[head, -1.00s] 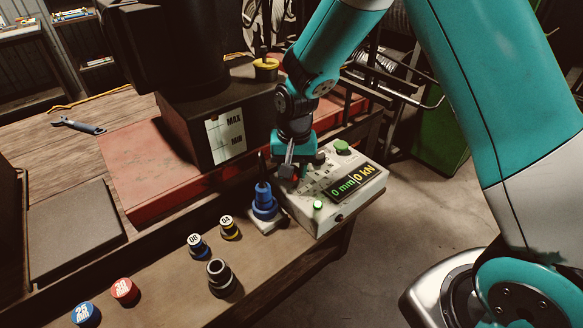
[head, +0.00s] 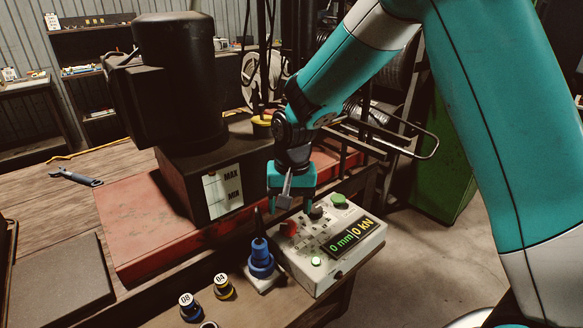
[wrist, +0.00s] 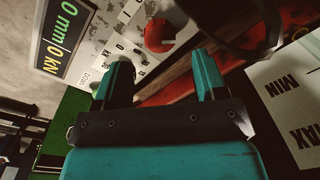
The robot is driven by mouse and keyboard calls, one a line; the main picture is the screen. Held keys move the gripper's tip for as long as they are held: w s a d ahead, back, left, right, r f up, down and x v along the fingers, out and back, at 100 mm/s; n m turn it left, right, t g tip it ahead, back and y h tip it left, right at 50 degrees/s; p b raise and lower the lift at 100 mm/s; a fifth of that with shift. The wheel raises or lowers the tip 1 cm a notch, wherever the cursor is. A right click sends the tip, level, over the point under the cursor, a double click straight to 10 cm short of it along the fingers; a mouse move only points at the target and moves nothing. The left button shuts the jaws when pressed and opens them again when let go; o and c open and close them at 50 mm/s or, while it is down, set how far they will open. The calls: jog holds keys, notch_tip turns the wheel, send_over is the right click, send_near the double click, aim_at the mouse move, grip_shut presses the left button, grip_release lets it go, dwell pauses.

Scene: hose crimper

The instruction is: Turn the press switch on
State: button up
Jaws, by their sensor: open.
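The control box (head: 312,272) is light grey with a display (head: 352,240) reading 0 mm and 0 kN. I cannot tell from the labels which one is the press switch. My gripper (head: 292,207) is open and empty above the box, apart from the knobs. In the wrist view the red knob (wrist: 159,33) lies beyond the gap between the teal fingers (wrist: 162,75).
A blue stepped part (head: 261,258) stands left of the box. Several capped dies, one marked 04 (head: 223,287), stand at the front. The black press (head: 178,85) with its MAX/MIN label (head: 223,190) stands behind left.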

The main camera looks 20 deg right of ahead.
aim_at(292, 224)
notch_tip(292, 224, up, 12)
jog(key=shift+d+f+b, duration=0.15)
jog(key=shift+d+b, duration=0.15)
jog(key=shift+b, duration=0.1)
jog(key=shift+s, duration=0.1)
jog(key=s+a+n+y, duration=0.1)
jog(key=s+n, duration=0.4)
jog(key=s, duration=0.7)
jog(key=s+a+n+y, duration=0.2)
jog(key=s+a+n, duration=0.2)
jog(key=s, duration=0.8)
jog(key=shift+s+a+r+n+y, duration=0.3)
jog(key=shift+r+n, duration=0.15)
jog(key=shift+n, duration=0.55)
